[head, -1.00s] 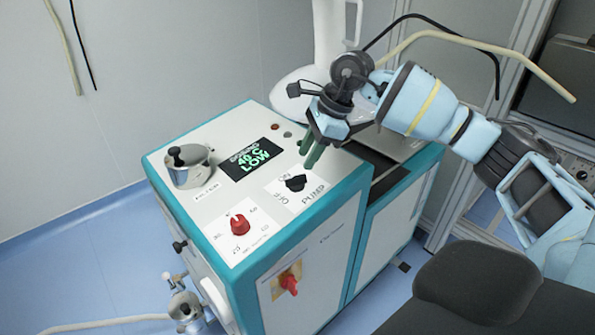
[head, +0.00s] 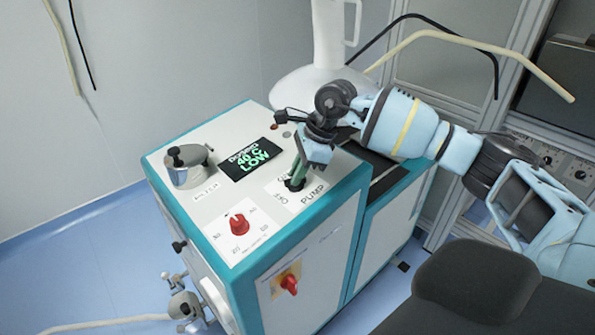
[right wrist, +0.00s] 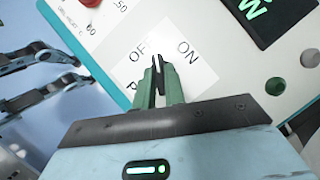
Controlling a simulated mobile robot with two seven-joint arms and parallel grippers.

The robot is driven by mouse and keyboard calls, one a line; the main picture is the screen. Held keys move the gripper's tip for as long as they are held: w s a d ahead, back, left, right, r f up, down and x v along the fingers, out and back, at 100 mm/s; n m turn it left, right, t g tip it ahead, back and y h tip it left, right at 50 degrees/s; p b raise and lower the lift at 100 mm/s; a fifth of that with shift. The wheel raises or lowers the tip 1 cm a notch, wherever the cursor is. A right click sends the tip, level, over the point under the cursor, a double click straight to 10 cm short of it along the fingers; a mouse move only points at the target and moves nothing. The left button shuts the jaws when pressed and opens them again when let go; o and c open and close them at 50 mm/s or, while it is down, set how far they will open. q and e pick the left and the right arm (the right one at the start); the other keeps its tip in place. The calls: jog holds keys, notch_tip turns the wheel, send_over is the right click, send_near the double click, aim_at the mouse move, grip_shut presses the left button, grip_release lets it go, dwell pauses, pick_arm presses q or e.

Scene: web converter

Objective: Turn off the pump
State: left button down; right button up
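The black pump knob (head: 294,185) sits on the white PUMP label (head: 312,197) on the machine's top panel, with ON and OFF marked. My right gripper (head: 298,172) points down at the knob, its green fingers right over it. In the right wrist view the fingers stand on either side of the dark knob (right wrist: 158,68), with little gap. I cannot tell whether they press on it. The knob's exact setting is mostly hidden by the fingers. My left gripper does not show in the head view.
A red dial (head: 239,225) and a lidded metal pot (head: 188,168) are on the panel, near the display (head: 248,158) reading 40 C LOW. A red switch (head: 289,284) is on the front. A white vessel (head: 325,75) stands behind.

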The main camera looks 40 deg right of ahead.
grip_shut()
jog(key=n+g, duration=0.1)
jog(key=n+b, duration=0.1)
jog(key=n, duration=0.1)
jog(key=shift+w+f+g+y, duration=0.1)
jog(key=shift+w+g+y, duration=0.05)
jog(key=shift+g+y, duration=0.2)
jog(key=shift+n+g+b, duration=0.3)
jog(key=shift+n+g, duration=0.35)
jog(key=shift+n, duration=0.65)
jog(key=o, duration=0.7)
grip_release()
jog(key=shift+c, duration=0.2)
jog(key=shift+w, duration=0.1)
